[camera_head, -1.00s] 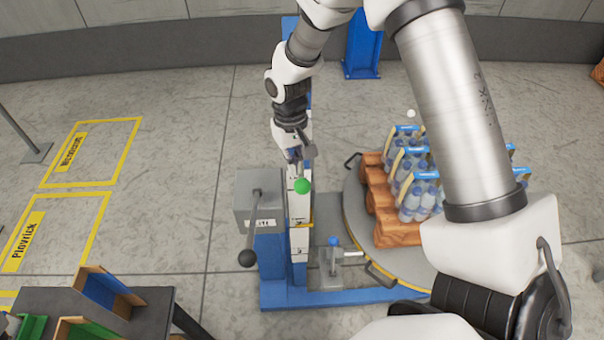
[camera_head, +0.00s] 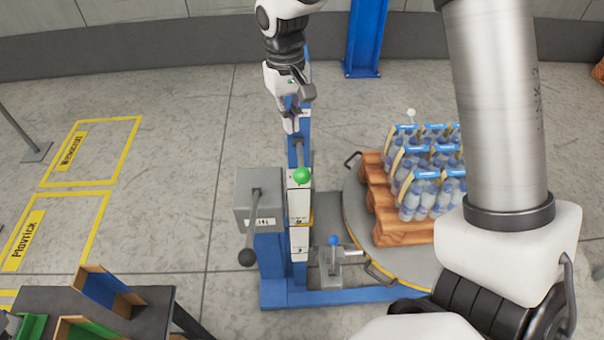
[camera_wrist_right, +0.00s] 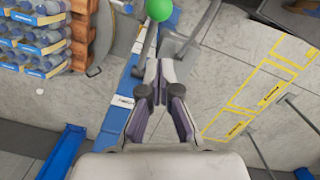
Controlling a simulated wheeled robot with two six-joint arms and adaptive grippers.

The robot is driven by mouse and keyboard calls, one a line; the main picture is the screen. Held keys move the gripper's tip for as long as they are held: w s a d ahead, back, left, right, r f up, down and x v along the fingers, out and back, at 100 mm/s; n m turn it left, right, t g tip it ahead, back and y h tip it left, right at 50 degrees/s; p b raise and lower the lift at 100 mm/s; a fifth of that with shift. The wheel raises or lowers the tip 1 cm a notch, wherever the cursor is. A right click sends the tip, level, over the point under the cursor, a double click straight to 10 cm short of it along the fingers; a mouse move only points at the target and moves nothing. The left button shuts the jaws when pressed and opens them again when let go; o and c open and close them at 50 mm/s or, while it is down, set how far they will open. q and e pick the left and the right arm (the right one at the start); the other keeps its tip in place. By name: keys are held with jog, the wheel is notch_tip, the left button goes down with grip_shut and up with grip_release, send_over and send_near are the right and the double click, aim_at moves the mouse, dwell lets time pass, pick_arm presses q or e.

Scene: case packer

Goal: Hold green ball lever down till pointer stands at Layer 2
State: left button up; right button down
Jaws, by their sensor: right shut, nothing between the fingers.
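The green ball (camera_head: 302,176) sits on the end of its lever, in front of the blue post (camera_head: 297,150) with white label plates (camera_head: 299,240). It also shows at the top of the right wrist view (camera_wrist_right: 159,10). My right gripper (camera_head: 291,127) is shut and empty. It is beyond the ball in the head view, apart from it; in the wrist view its fingertips (camera_wrist_right: 160,68) point toward the lever and ball. A small yellow mark (camera_head: 311,219) shows beside the plates. I cannot read which layer it marks. My left gripper is not in view.
A grey box with a black-knobbed lever (camera_head: 247,257) stands left of the post. A blue-knobbed handle (camera_head: 333,240) is to its right. A round turntable (camera_head: 353,215) carries a wooden pallet (camera_head: 392,232) with bottle packs (camera_head: 418,195).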

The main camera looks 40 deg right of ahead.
aim_at(301, 168)
jog(key=s, duration=0.1)
jog(key=s+f, duration=0.1)
jog(key=s, duration=0.1)
jog(key=shift+s+a+f, duration=0.3)
jog(key=shift+s, duration=0.05)
jog(key=shift+f, duration=0.6)
jog(key=shift+s+a+f, duration=0.1)
jog(key=shift+s+f, duration=0.05)
jog(key=shift+f, duration=1.3)
jog(key=shift+s+f, duration=0.1)
jog(key=shift+f, duration=1.35)
jog(key=shift+f, duration=0.1)
